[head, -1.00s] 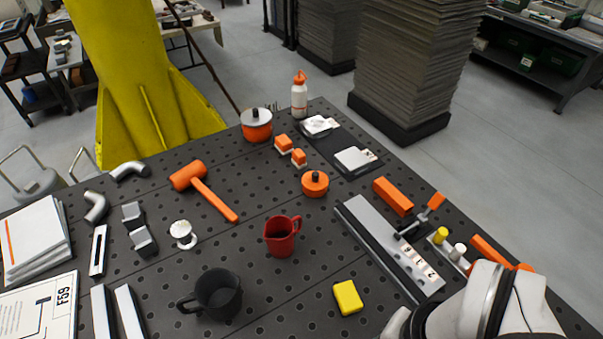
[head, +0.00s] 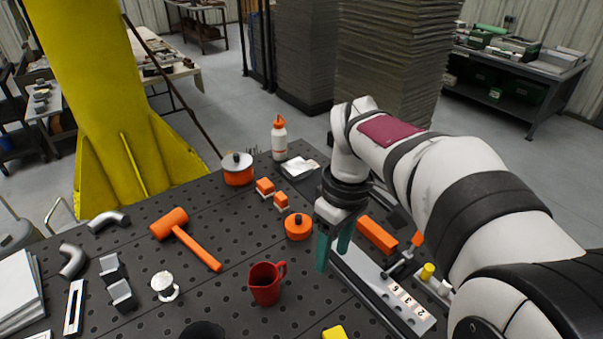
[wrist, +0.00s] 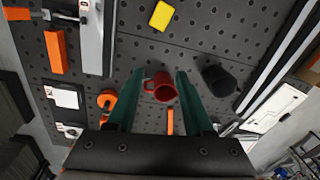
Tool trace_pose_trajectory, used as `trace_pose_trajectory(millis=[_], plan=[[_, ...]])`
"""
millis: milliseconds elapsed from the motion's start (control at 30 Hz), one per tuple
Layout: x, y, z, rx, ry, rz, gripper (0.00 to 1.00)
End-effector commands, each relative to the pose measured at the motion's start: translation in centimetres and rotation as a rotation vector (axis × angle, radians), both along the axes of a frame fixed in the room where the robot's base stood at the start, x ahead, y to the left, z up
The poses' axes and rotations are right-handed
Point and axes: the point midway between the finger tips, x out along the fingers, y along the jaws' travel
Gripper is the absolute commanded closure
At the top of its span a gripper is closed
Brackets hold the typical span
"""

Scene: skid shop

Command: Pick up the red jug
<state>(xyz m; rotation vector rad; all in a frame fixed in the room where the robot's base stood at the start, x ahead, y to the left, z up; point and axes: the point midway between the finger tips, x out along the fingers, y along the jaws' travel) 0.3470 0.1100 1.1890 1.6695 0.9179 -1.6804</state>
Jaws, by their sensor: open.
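The red jug (head: 265,284) stands upright on the dark perforated table, its handle towards the right in the head view. My gripper (head: 333,254) is above the table, to the right of the jug and higher than it, with teal fingers pointing down. It is open and empty. In the wrist view the red jug (wrist: 161,87) shows between the tips of the two spread fingers (wrist: 158,80), beyond them and not touching as far as I can tell.
A black mug (wrist: 218,80) stands near the jug. A yellow block (head: 334,332), an orange lidded pot (head: 298,227), an orange mallet (head: 186,238), a white cup (head: 164,286) and a grey metal fixture (head: 385,293) lie around it. Bare table surrounds the jug.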

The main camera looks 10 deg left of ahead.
Motion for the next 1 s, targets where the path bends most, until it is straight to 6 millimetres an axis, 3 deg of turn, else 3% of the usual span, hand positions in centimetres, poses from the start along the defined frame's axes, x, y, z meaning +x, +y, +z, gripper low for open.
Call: trace_pose_trajectory(millis=[33,100,200,300,367,600,1000], plan=[[3.1,2.6,-1.4,-0.009,-0.008,0.217,0.48],[6.5,5.9,-3.3,-0.02,-0.025,0.519,0.48],[9.2,9.3,-5.6,-0.029,-0.04,0.817,0.48],[10.2,10.8,-7.0,-0.035,-0.047,0.957,0.48],[10.4,11.1,-8.0,-0.035,-0.045,0.984,0.48],[10.3,10.9,-14.7,-0.035,-0.045,0.983,0.48],[10.4,11.0,-21.7,-0.034,-0.048,0.98,0.48]])
